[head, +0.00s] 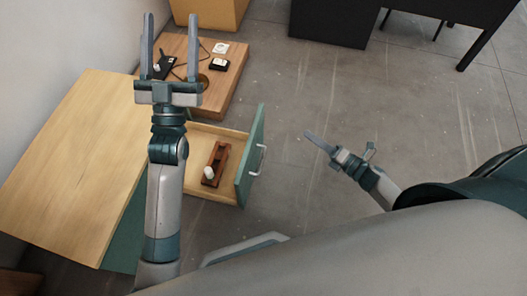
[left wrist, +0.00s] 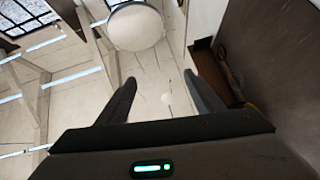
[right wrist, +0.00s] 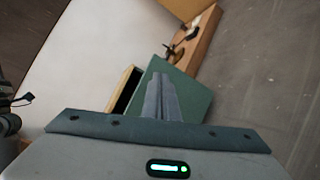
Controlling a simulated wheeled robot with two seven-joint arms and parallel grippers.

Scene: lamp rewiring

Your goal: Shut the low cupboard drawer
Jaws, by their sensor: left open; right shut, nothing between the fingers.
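The low cupboard (head: 75,150) has a pale wood top and stands at the left in the head view. Its drawer (head: 215,193) is pulled out to the right, with a green front (head: 250,160) and a pale metal handle (head: 262,159). My left gripper (head: 170,50) is open and empty, raised over the cupboard's far side. My right gripper (head: 310,137) is shut and empty, right of the drawer front and apart from it. The right wrist view shows the green front (right wrist: 190,90) beyond its closed fingers (right wrist: 160,95).
A low wooden table (head: 225,85) beyond the cupboard holds a black item, small white and black pieces and a cable. A dark cabinet (head: 330,22) and a desk stand at the back. The grey floor (head: 320,90) right of the drawer is clear.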

